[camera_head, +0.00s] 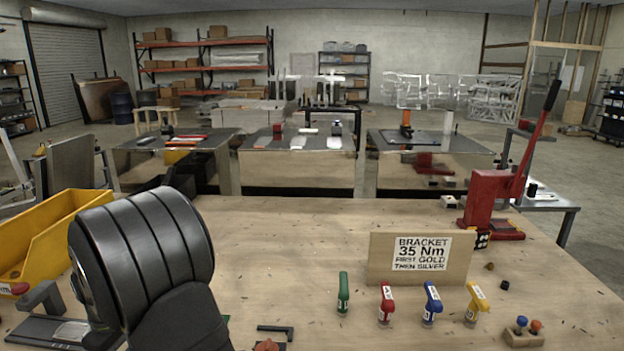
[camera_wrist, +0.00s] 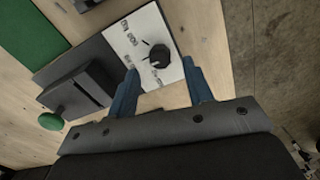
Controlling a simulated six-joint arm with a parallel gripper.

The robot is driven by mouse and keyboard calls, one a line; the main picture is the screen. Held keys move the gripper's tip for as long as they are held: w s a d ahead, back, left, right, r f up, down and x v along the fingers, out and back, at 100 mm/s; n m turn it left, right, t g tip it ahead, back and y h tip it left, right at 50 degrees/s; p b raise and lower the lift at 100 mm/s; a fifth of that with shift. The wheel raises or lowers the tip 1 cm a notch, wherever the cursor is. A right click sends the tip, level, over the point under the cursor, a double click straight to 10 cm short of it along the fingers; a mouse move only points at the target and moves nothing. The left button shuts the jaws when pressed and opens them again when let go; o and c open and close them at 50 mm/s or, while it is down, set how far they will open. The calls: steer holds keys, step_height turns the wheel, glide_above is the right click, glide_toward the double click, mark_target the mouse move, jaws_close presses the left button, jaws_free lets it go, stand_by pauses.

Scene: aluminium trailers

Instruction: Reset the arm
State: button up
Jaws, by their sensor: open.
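Past the fingertips is a white panel with a black knob (camera_wrist: 158,57) and small lettering. I cannot tell the exact gap between the fingertips and the panel. In the head view my black arm stands large at the lower left and hides part of the bench; the gripper itself does not show there.
A dark device with a green button (camera_wrist: 52,121) lies beside the panel. The wooden bench (camera_head: 300,240) holds a yellow bin (camera_head: 40,232), a bracket sign (camera_head: 420,258), several coloured-handled tools (camera_head: 387,303), a red lever press (camera_head: 490,200) and a small knobbed block (camera_head: 524,336). The bench's middle is clear.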

step_height(320, 180, up, 14)
step_height(320, 180, down, 18)
steer(key=shift+r, duration=0.1)
steer(key=shift+r+m, duration=0.25)
steer(key=shift+m, duration=0.25)
steer(key=m, duration=0.3)
steer(key=shift+m, duration=0.4)
steer(key=m, duration=0.6)
steer(key=shift+m, duration=0.4)
steer(key=shift+r+m, duration=0.25)
steer(key=shift+m, duration=0.05)
steer(key=shift+r, duration=1.25)
steer(key=shift+o, duration=0.4)
